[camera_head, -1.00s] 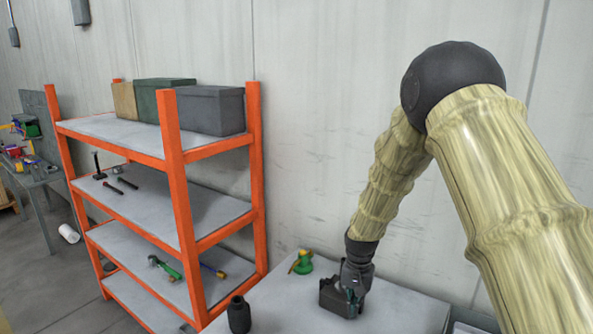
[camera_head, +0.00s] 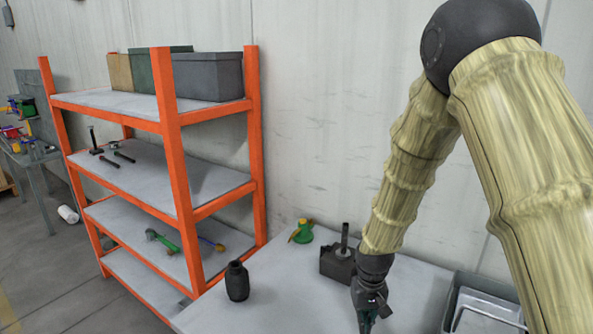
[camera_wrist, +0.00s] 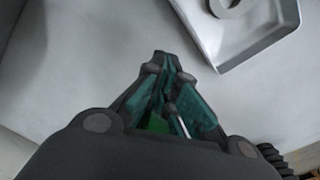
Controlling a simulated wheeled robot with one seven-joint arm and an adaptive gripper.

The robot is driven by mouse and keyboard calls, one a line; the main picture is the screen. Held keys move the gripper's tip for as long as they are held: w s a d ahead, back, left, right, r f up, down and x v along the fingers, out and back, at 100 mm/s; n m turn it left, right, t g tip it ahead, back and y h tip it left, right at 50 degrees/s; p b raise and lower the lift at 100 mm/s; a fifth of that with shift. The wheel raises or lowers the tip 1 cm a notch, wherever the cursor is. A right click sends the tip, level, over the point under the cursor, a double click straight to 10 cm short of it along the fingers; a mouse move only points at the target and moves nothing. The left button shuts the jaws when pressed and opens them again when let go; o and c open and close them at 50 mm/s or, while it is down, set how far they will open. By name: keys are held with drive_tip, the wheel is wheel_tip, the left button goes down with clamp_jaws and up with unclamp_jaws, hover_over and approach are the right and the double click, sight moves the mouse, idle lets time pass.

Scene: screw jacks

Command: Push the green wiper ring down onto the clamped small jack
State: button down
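The small jack (camera_head: 345,238) stands upright in a dark clamp block (camera_head: 336,264) on the table, its thin rod pointing up above a grey collar. My gripper (camera_head: 366,322) is in front of and to the right of the clamp, apart from it, pointing down. In the wrist view, my gripper (camera_wrist: 166,66) has teal finger pads that come close together at the tips. I cannot tell whether this patch is the green wiper ring. No green ring shows clearly on the jack.
A dark bottle-shaped jack (camera_head: 237,282) stands at the table's left. A green and yellow object (camera_head: 302,232) stands at the back. A grey tray (camera_head: 455,300) is at the right; a grey ring (camera_wrist: 232,6) lies in it. An orange shelf (camera_head: 183,190) stands left.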

wheel_tip(320, 180, up, 14)
drive_tip(key=p, duration=1)
drive_tip(key=shift+r, duration=0.15)
idle(0.7)
